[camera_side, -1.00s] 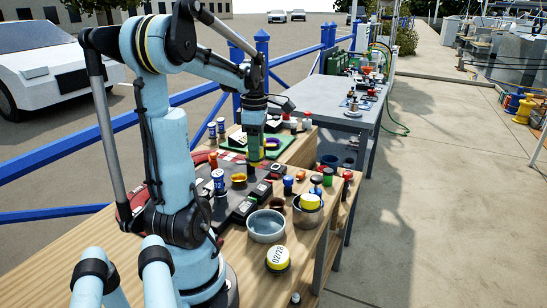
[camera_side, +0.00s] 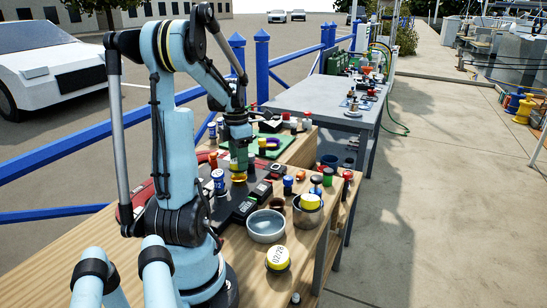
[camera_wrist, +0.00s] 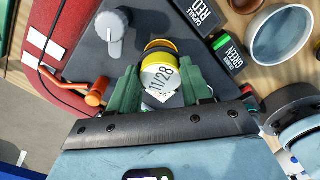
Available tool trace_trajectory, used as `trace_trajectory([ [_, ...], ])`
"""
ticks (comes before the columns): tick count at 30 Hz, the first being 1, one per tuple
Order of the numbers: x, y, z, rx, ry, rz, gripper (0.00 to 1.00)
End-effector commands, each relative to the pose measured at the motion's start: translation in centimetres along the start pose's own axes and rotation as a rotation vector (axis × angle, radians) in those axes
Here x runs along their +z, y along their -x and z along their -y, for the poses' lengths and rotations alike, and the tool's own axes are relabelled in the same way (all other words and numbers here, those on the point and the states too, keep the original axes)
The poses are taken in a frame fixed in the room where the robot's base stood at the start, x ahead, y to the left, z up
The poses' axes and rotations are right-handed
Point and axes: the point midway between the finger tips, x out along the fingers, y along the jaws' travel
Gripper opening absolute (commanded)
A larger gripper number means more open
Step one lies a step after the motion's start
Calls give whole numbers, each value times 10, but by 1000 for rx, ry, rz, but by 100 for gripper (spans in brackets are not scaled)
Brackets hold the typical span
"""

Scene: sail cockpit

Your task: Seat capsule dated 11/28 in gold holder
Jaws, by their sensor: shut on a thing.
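The capsule dated 11/28 (camera_wrist: 158,76) has a yellow and white top and sits between the green fingers of my gripper (camera_wrist: 160,92) in the wrist view. My gripper is shut on it. The gold holder (camera_wrist: 160,45) shows as a gold rim just past the capsule's far edge, partly hidden by it. In the side view my gripper (camera_side: 239,164) is directly over the gold holder (camera_side: 239,179) on the dark plate. The fingers hide the capsule there, and I cannot tell whether its bottom is inside the holder.
A grey knob (camera_wrist: 112,30) and an orange lever (camera_wrist: 97,92) flank the holder. Black boxes labelled red (camera_wrist: 196,18) and green (camera_wrist: 228,52) stand to its right.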

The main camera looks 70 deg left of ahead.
Motion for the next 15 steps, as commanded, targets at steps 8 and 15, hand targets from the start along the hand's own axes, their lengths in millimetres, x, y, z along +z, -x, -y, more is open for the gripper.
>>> trace_trajectory([
  [8, 0, -14, 0, 0, -1, 0, 17],
  [15, 0, -15, 0, 0, -1, 0, 17],
])
